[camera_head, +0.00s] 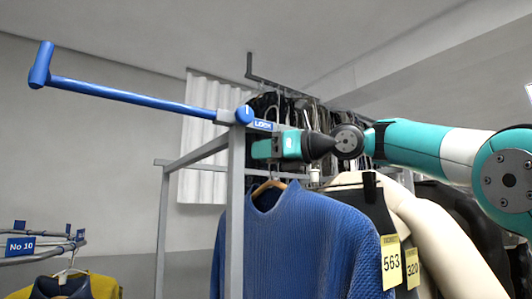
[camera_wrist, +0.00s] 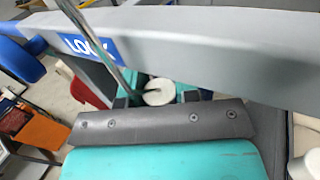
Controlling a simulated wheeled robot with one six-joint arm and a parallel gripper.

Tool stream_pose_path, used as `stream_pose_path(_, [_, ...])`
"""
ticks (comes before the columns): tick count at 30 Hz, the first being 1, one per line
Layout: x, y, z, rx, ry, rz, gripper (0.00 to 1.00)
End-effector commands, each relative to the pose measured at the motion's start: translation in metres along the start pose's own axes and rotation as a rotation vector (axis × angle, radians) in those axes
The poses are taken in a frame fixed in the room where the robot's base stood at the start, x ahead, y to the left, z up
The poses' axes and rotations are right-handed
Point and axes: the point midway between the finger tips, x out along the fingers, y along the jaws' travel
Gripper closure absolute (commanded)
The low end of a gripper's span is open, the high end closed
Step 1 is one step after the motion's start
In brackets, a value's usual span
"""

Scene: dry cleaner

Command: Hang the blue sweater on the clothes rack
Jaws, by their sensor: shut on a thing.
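The blue sweater (camera_head: 300,245) hangs upright on a wooden hanger (camera_head: 268,186) in the head view, directly below my gripper (camera_head: 262,149). My gripper is shut at the top of this hanger; the hook is mostly hidden by the jaws. In the wrist view, a thin metal rod (camera_wrist: 92,40) runs down to my gripper (camera_wrist: 158,97), beside a pale round piece. The clothes rack has a grey frame (camera_head: 237,215) and a blue bar (camera_head: 140,98) with a LOCK label. A grey post crosses in front of the sweater's left part. I cannot tell whether the hook touches a rail.
A cream garment (camera_head: 430,230) and dark clothes with yellow tags 563 (camera_head: 391,262) and 320 hang close on the right. A yellow garment (camera_head: 95,285) hangs at lower left near a No 10 sign (camera_head: 20,246). The grey beam (camera_wrist: 200,50) is close before the wrist camera.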

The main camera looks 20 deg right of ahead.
Motion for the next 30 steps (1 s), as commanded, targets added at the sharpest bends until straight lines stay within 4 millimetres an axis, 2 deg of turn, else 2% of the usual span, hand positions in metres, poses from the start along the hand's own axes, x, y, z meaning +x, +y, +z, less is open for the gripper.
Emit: stream_pose_path(30, [0.000,0.001,-0.030,-0.002,-0.002,0.000,1.00])
